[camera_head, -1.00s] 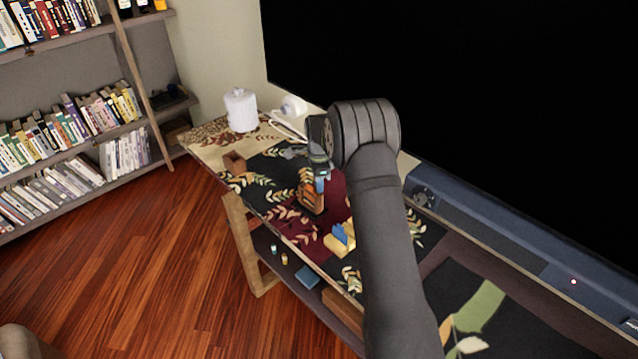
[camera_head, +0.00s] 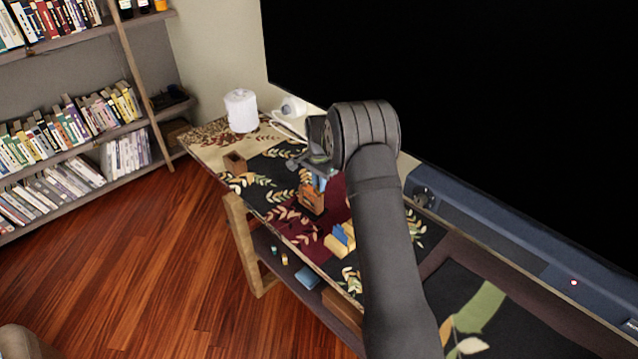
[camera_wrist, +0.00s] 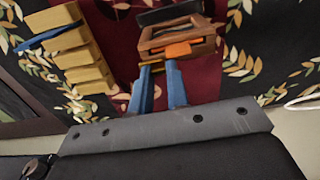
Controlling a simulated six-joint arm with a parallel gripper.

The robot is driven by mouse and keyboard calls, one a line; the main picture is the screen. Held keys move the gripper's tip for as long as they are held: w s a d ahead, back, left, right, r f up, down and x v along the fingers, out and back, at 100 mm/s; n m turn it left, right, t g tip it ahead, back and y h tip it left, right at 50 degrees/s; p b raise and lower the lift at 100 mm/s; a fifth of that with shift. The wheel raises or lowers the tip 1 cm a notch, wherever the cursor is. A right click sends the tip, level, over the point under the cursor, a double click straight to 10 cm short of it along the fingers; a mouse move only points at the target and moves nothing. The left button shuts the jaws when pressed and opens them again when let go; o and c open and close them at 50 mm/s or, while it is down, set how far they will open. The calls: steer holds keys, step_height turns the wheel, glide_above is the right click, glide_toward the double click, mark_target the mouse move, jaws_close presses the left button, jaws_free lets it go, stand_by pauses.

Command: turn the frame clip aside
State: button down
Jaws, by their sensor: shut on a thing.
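A small brown wooden frame (camera_head: 311,199) stands on the patterned table runner; it shows at the top of the wrist view (camera_wrist: 205,42) with a dark panel behind it. An orange piece (camera_wrist: 178,51) lies along its near side. My gripper (camera_head: 319,182) is above the frame, its two blue fingers pointing down at it. In the wrist view, the fingertips (camera_wrist: 160,67) are close together at the frame's lower left edge, around a small yellow piece (camera_wrist: 152,66) that looks like the frame clip. The fingers partly hide the clip, and its exact angle is unclear.
A yellow stepped holder (camera_head: 340,243) with a blue item stands close by, left of the fingers in the wrist view (camera_wrist: 82,55). A brown box (camera_head: 234,163) and a white roll (camera_head: 241,111) stand farther back. A dark screen (camera_head: 480,110) rises behind the table.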

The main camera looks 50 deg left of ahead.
stand_by(0.4)
steer(key=c, duration=1.4)
jaws_free()
step_height(320, 180, up, 17)
steer(key=shift+r, duration=0.2)
steer(key=shift+f, duration=0.1)
step_height(320, 180, down, 17)
steer(key=shift+f, duration=0.1)
